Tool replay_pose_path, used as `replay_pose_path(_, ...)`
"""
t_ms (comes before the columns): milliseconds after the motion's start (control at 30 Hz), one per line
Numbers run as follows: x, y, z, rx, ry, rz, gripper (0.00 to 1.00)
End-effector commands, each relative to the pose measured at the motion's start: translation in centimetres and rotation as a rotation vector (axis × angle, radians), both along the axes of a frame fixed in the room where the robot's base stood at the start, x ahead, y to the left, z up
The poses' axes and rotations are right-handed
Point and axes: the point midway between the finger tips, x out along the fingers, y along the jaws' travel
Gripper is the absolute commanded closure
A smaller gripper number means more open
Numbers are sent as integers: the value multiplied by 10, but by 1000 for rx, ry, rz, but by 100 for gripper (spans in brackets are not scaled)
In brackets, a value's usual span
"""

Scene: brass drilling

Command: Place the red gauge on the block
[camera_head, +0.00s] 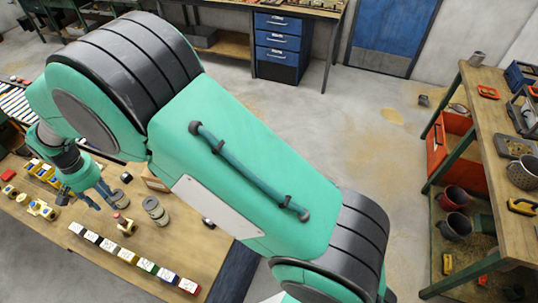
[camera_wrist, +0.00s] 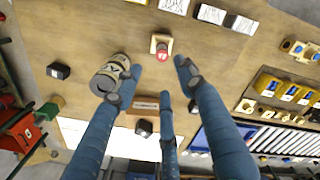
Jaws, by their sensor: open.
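A small red-topped gauge (camera_head: 116,215) is at a light brass-coloured block (camera_head: 127,229) on the workbench. In the wrist view the red top (camera_wrist: 162,56) overlaps the near edge of the block (camera_wrist: 154,39); I cannot tell whether it is seated in the block or only above it. My gripper (camera_head: 100,197) is above the bench, just to the left of the gauge in the head view. In the wrist view its three blue fingers (camera_wrist: 159,78) are spread, with nothing between them, and the gauge lies beyond the tips.
A grey can (camera_head: 156,210) stands right of the gauge. A row of white-faced blocks (camera_head: 126,255) runs along the bench's near side. Yellow parts (camera_head: 42,172) sit at the left. Bare wooden bench (camera_head: 195,250) is free on the right.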

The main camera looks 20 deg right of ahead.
Motion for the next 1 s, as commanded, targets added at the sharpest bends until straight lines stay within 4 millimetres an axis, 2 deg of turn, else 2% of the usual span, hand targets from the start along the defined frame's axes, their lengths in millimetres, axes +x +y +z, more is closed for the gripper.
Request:
replay_pose_path(167, 7, -30, 34, 16, -20, -13, 60)
replay_pose_path(267, 10, -57, 62, 30, -38, -22, 60)
replay_pose_path(500, 6, -139, 135, 60, -93, -46, 60)
replay_pose_path(767, -19, -229, 201, 84, -159, -72, 60)
replay_pose_path(1000, -58, -306, 246, 95, -224, -96, 60)
